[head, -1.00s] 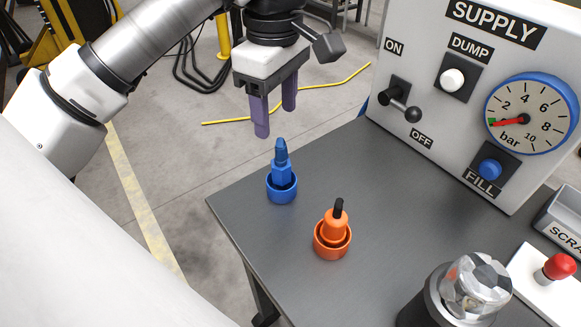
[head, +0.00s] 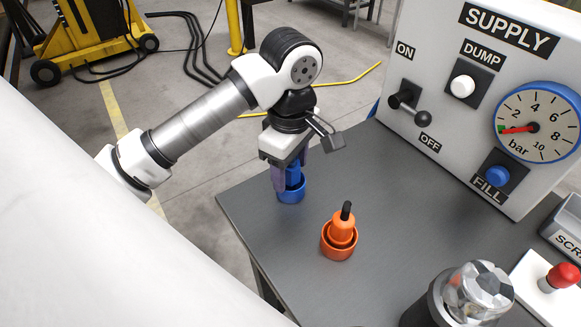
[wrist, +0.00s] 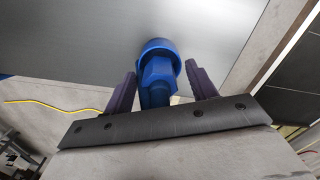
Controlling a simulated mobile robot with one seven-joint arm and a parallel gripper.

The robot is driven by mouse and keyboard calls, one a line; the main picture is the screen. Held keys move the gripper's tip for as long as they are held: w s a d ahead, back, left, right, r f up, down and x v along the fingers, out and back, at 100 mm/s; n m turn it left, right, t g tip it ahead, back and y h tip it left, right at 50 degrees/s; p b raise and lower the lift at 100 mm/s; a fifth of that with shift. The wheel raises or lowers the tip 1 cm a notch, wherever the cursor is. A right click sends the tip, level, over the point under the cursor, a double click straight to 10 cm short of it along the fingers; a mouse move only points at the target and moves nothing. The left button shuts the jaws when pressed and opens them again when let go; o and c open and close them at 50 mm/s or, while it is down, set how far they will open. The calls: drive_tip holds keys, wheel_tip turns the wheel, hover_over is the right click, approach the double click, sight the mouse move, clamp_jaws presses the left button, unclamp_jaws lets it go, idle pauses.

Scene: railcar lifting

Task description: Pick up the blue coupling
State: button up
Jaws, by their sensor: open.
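The blue coupling (head: 293,174) stands upright in a blue round holder (head: 291,191) near the left corner of the grey table. My gripper (head: 291,181) is lowered over it with the fingers pointing down, one on either side. The wrist view shows the blue coupling (wrist: 158,85) between the two purple fingers of my gripper (wrist: 162,84), with a gap on each side. The jaws are open. In the head view the fingers and palm hide much of the coupling.
An orange coupling (head: 343,226) stands in an orange holder (head: 339,244), in front and to the right. The supply panel (head: 450,110) with a switch, buttons and gauge rises at the back right. A clear-domed device (head: 474,290) and a red button (head: 565,271) are at front right.

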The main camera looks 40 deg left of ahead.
clamp_jaws()
idle(0.3)
drive_tip(key=shift+r, duration=0.1)
